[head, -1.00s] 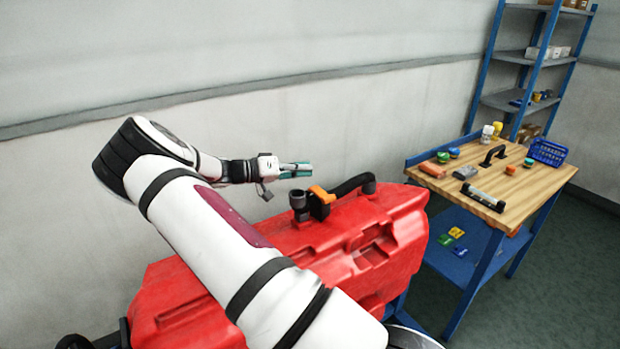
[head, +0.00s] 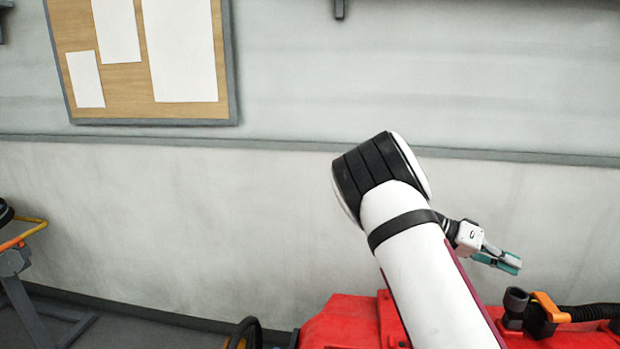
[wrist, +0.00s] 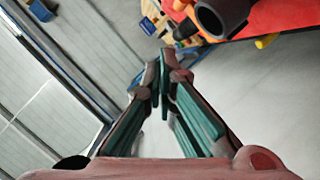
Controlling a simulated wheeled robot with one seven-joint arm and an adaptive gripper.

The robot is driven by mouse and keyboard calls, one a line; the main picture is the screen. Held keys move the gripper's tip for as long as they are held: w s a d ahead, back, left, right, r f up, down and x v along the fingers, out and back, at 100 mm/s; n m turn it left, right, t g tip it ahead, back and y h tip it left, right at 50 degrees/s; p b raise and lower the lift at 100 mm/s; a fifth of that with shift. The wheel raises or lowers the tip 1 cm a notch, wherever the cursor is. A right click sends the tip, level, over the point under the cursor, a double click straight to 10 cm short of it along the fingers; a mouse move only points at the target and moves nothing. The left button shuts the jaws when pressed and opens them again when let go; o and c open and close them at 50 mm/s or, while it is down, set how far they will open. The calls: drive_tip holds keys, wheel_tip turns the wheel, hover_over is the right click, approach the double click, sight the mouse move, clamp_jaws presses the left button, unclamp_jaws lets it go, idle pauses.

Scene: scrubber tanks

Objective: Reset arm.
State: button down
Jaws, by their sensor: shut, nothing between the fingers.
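My gripper (head: 512,263) is at the right of the head view, at the end of my white arm. It is in the air above the red scrubber tank (head: 350,322) and a little left of the tank's dark cap fitting (head: 516,300). In the wrist view, my gripper (wrist: 158,78) has its teal-padded fingers together at the tips with nothing between them. The dark round fitting (wrist: 222,14) shows at the top right there, apart from the fingers.
An orange clip (head: 550,307) and black hose (head: 592,312) sit on the tank. A cork board (head: 120,75) with papers hangs on the wall. A grey stand with a yellow-orange bar (head: 22,236) is at the far left.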

drive_tip(key=s+a+r+n+t+y, duration=0.4)
drive_tip(key=s+a, duration=0.4)
drive_tip(key=a, duration=0.2)
drive_tip(key=s+a+r+n+t+y, duration=0.4)
drive_tip(key=s+a+r, duration=0.1)
drive_tip(key=s+a, duration=0.3)
drive_tip(key=s+a+r+n+t+y, duration=0.4)
drive_tip(key=s+a+r+n+y, duration=0.1)
drive_tip(key=s+a, duration=0.4)
drive_tip(key=a, duration=0.2)
drive_tip(key=shift+a, duration=0.35)
